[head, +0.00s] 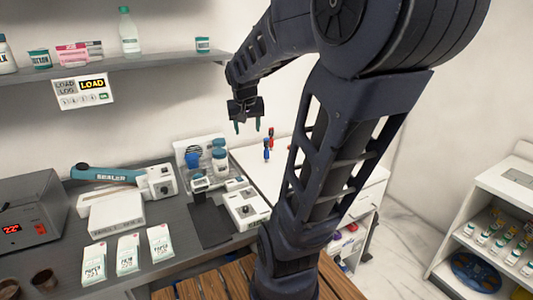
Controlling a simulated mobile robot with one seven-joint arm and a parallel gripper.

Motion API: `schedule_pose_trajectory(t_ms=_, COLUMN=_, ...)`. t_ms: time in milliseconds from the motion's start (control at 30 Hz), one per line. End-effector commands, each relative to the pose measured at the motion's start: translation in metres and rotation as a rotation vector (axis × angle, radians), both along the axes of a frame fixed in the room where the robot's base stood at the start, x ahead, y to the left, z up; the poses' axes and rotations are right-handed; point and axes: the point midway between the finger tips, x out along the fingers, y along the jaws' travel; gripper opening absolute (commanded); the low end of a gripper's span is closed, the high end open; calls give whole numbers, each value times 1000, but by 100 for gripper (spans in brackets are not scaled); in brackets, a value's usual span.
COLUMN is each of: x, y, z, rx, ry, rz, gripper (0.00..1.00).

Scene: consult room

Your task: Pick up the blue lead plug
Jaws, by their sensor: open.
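The blue lead plug (266,150) stands upright on a white cabinet top, right of the grey counter, in the head view. A red plug (271,138) stands just behind it and slightly right. My gripper (248,127) hangs pointing down, open and empty, with its two thin fingers apart. In the picture it is up and left of the blue plug and does not appear to touch it. The gap in depth is hard to tell. A small red thing at the edge of my arm is partly hidden by it.
The white cabinet top (255,165) is otherwise mostly clear, though my arm hides its right part. A white device (245,207) and blue-lidded jars (219,158) stand on the counter nearby. A shelf (130,65) with bottles hangs at the upper left.

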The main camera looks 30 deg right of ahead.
Motion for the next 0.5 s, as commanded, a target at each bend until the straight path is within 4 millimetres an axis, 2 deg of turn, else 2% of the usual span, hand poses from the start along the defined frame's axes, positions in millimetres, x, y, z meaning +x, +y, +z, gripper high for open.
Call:
schedule_pose_trajectory(t_ms=100, x=30, y=-18, z=-8, rx=-7, ry=6, rz=-66, gripper=53)
schedule_pose_trajectory(t_ms=267, x=68, y=-42, z=-22, rx=-13, ry=3, rz=-149, gripper=53)
schedule_pose_trajectory(t_ms=500, x=121, y=-83, z=-51, rx=-6, ry=-4, rz=-267, gripper=53)
